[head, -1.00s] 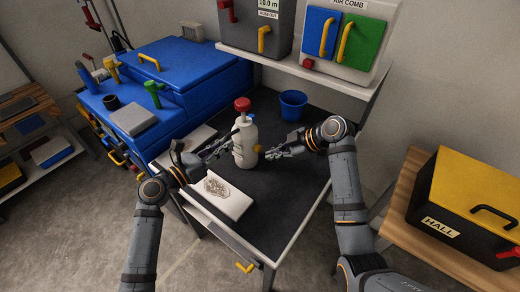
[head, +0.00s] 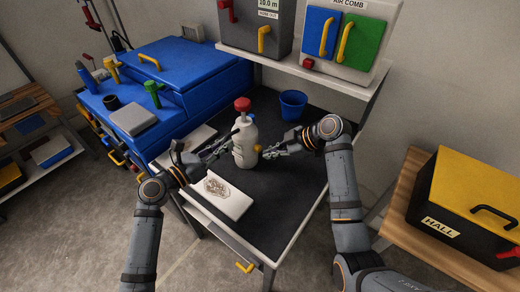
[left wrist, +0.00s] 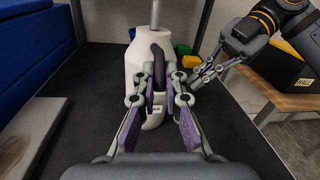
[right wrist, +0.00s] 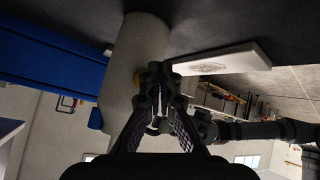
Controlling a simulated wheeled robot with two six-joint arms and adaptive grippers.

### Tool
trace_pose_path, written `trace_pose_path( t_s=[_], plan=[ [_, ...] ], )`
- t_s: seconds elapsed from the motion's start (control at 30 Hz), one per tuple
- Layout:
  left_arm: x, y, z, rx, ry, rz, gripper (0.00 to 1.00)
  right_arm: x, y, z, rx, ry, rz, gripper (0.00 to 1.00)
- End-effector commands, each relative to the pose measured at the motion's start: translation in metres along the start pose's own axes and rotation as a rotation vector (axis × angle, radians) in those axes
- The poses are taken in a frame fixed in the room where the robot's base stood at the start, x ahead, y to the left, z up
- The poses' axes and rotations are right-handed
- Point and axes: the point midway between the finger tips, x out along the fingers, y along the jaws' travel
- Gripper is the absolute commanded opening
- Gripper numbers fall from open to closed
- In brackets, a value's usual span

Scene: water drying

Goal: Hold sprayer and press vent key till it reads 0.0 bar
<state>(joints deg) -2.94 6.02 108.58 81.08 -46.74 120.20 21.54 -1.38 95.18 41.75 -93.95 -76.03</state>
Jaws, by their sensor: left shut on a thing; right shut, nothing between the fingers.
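The sprayer (head: 244,150) is a white bottle with a red top knob (head: 243,104), standing upright on the dark table top. My left gripper (left wrist: 160,90) is shut on the sprayer's black curved handle (left wrist: 158,58). The yellow vent key (head: 258,148) is on the sprayer's right side; in the right wrist view it is partly hidden behind my fingers (right wrist: 138,77). My right gripper (head: 268,153) is shut and empty, with its tips at or very near the key; I cannot tell whether they touch. A small pale readout (left wrist: 156,108) on the bottle is too small to read.
A blue bucket (head: 293,105) stands behind and right of the sprayer. A white slab with a printed patch (head: 232,205) lies in front of it. A blue chest (head: 190,72) is at the left; a shelf with cases is above the back edge.

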Motion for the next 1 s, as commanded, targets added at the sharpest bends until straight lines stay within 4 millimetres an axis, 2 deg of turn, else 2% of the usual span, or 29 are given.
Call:
trace_pose_path(
  t_s=[1.0],
  plan=[
    [0.0, 0.0001, 0.0003, 0.0, -0.001, 0.0, 0.0, 0.0059, 0.0042, -0.0046, 0.0, 0.0, 0.0, 0.0]
  ],
)
